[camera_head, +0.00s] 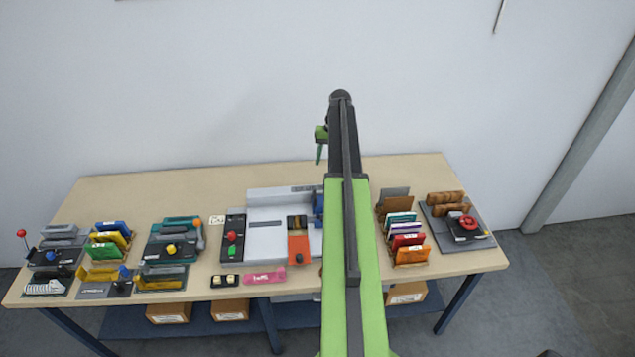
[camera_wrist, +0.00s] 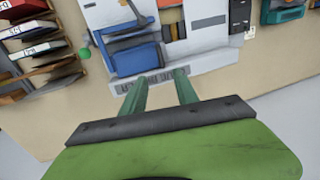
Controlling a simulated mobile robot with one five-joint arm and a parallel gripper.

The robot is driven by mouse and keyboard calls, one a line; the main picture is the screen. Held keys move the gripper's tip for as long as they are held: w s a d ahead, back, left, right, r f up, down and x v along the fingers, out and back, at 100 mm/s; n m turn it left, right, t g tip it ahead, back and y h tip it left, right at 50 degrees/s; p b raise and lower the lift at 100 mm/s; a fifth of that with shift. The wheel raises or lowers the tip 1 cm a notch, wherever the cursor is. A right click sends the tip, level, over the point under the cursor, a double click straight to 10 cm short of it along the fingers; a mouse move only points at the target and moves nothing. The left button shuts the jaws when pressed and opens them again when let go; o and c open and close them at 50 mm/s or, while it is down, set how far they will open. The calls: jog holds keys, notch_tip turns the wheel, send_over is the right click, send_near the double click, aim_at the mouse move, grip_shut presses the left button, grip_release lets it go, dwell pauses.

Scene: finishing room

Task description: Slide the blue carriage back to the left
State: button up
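The blue carriage (camera_wrist: 138,59) sits on the light grey machine bed (camera_wrist: 208,58) in the wrist view, with a grey handle-like part above it in the picture. In the head view only a blue sliver of the carriage (camera_head: 318,203) shows at the right end of the bed (camera_head: 265,215); my arm hides the rest. My gripper (camera_wrist: 158,80) is open and empty, its two green fingers apart. The fingertips appear beside the carriage, over the scale strip at the bed's edge; their height above it is unclear. The gripper (camera_head: 320,143) also shows high in the head view.
An orange block (camera_head: 299,248) stands left of the carriage in the head view, and a button box (camera_head: 233,238) at the bed's left end. A rack of coloured folders (camera_head: 405,240) is right of my arm. Fixtures fill the table's left side; its back strip (camera_head: 150,185) is clear.

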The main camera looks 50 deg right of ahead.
aim_at(315, 195)
jog(key=f+b, duration=0.5)
jog(key=w+a+f+b, duration=0.1)
jog(key=f+b, duration=0.5)
jog(key=w+a+f+b, duration=0.1)
jog(key=f+b, duration=0.5)
jog(key=shift+a+f, duration=0.2)
jog(key=shift+a, duration=0.05)
jog(key=shift+w+r, duration=0.1)
jog(key=shift+r, duration=0.05)
jog(key=shift+c, duration=0.2)
grip_shut()
dwell(0.4)
